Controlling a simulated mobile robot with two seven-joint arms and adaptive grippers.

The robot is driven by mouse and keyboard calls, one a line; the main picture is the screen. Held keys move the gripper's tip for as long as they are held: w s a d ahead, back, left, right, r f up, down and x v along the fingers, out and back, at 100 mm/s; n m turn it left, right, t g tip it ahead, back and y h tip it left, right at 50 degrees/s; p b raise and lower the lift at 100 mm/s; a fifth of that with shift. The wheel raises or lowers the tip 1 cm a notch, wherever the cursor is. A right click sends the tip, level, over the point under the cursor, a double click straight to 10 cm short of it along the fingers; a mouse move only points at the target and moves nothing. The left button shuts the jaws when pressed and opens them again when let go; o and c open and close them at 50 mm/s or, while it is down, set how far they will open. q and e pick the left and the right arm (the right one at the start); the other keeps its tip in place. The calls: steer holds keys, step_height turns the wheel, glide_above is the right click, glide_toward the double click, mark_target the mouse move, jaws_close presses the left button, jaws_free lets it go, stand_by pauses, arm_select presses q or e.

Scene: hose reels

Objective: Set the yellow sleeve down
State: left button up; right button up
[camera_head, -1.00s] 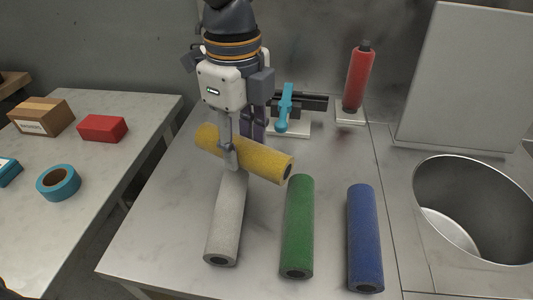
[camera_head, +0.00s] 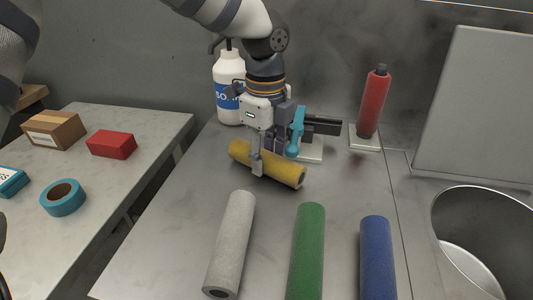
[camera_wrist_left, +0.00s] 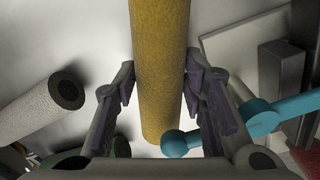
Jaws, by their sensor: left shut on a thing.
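The yellow sleeve (camera_head: 290,174) lies crosswise in my left gripper (camera_head: 262,160), tilted down to the right in the head view. It is behind the grey sleeve, close to the table top. I cannot tell whether it touches the table. In the left wrist view the yellow sleeve (camera_wrist_left: 160,70) runs between both finger pads of my left gripper (camera_wrist_left: 162,95), which is shut on it. The near finger hides part of its middle. My right gripper is not in view.
The grey (camera_head: 231,245), green (camera_head: 307,255) and blue (camera_head: 376,260) sleeves lie in front on the table. A teal-handled clamp (camera_head: 297,130) stands just behind the yellow sleeve. A white bottle (camera_head: 228,88), red cylinder (camera_head: 374,105) and round bin opening (camera_head: 437,215) are around.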

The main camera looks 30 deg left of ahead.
mark_target(266, 153)
arm_select(q)
steer(key=o, duration=1.2)
steer(key=shift+f, duration=0.15)
step_height(266, 153, up, 12)
steer(key=shift+r, duration=0.2)
steer(key=shift+f, duration=0.1)
